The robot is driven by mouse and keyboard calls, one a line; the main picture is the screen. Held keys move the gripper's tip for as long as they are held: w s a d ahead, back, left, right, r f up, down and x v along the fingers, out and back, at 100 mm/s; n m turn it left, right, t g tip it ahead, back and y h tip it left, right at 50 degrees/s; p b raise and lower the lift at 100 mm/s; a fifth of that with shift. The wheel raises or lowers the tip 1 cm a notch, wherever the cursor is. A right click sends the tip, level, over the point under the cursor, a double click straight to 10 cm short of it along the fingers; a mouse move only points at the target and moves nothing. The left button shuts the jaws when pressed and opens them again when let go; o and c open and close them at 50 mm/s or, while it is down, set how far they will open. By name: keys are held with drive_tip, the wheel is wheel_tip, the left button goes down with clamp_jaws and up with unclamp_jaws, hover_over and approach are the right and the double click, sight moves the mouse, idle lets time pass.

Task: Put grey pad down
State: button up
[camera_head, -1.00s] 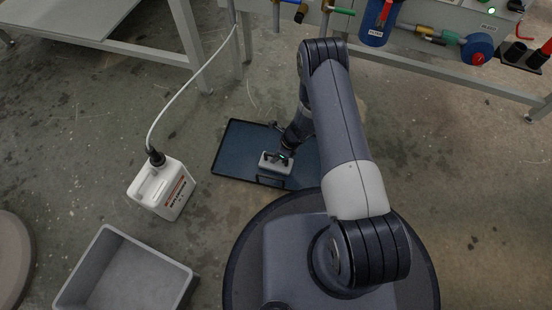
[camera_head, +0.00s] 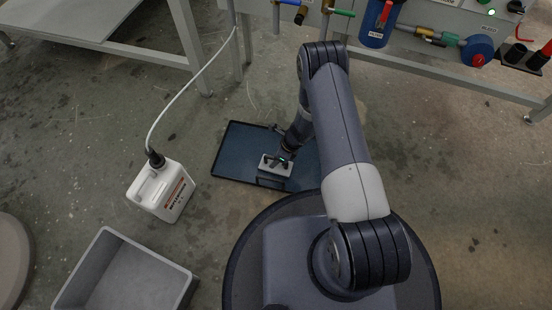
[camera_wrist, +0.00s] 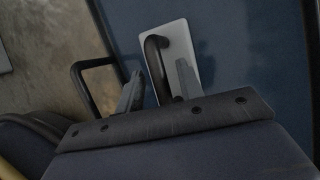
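The grey pad (camera_head: 265,166) is a light flat block with a black bar handle, and it lies on the dark blue tray (camera_head: 232,165) on the floor. The pad also shows in the wrist view (camera_wrist: 203,50), flat against the blue tray surface (camera_wrist: 265,45). My gripper (camera_wrist: 159,84) is at the pad, with its two fingers apart on either side of the black handle (camera_wrist: 154,58). There seems to be a gap between each finger and the handle. In the head view my gripper (camera_head: 280,160) covers part of the pad, and my arm hides the tray's right part.
A black loop handle (camera_wrist: 92,75) stands at the tray's edge. A white canister (camera_head: 160,190) with a hose is left of the tray. A grey bin (camera_head: 125,272) is at lower left. A bench with pipes and a blue filter (camera_head: 377,25) is behind. Floor between them is clear.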

drive_tip(key=p+v, duration=0.4)
drive_tip(key=v, duration=0.7)
drive_tip(key=shift+d+r+p, duration=0.25)
drive_tip(key=shift+r+p, duration=0.1)
drive_tip(key=b+x, duration=0.5)
drive_tip(key=x, duration=0.7)
drive_tip(key=shift+a+f, duration=0.1)
drive_tip(key=shift+f, duration=0.2)
wheel_tip(320, 180, up, 3)
drive_tip(key=shift+p, duration=0.65)
drive_tip(key=shift+r, duration=0.55)
